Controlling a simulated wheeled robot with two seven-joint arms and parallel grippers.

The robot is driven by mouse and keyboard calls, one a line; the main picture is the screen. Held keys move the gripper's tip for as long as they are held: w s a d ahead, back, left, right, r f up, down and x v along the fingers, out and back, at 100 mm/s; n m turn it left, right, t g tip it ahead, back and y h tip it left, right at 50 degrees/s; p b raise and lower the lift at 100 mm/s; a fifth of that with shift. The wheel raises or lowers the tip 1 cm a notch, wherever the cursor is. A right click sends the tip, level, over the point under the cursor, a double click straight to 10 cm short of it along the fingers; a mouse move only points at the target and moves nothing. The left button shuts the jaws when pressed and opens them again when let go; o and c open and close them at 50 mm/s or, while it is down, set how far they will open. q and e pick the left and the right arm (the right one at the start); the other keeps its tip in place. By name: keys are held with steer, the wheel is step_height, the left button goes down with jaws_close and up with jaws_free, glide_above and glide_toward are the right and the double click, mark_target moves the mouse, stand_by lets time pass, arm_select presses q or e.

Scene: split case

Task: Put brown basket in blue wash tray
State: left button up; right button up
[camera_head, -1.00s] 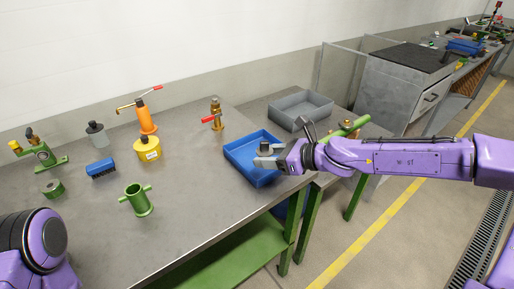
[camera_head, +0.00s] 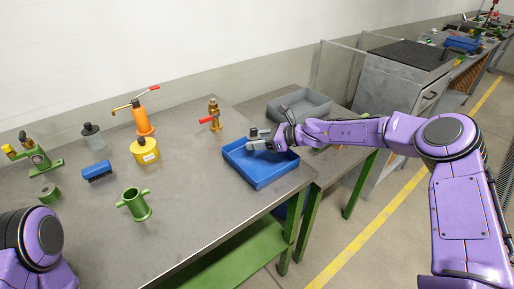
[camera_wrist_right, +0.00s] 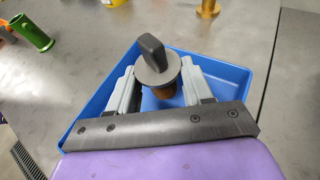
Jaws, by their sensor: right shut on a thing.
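The brown basket (camera_wrist_right: 166,90) has a brown cylindrical body under a dark grey disc with an upright knob. My right gripper (camera_wrist_right: 160,84) is shut on it, with a grey finger on each side. In the head view, my right gripper (camera_head: 259,139) is at the back part of the blue wash tray (camera_head: 262,181), on the right end of the table. The basket is over the tray in the wrist view; I cannot tell whether its bottom touches the tray floor. My left gripper is out of view.
A grey tray (camera_head: 318,105) stands behind the blue one. Left of the blue tray are a brass fitting with a red lever (camera_head: 214,118), a green cup (camera_head: 137,206), a yellow canister (camera_head: 145,153) and a blue brush (camera_head: 98,174). The table's front middle is clear.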

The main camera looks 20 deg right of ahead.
steer(key=shift+f, duration=1.7)
steer(key=o, duration=1)
steer(key=shift+o, duration=0.2)
steer(key=shift+r, duration=0.3)
steer(key=v, duration=1.2)
steer(key=shift+f, duration=0.1)
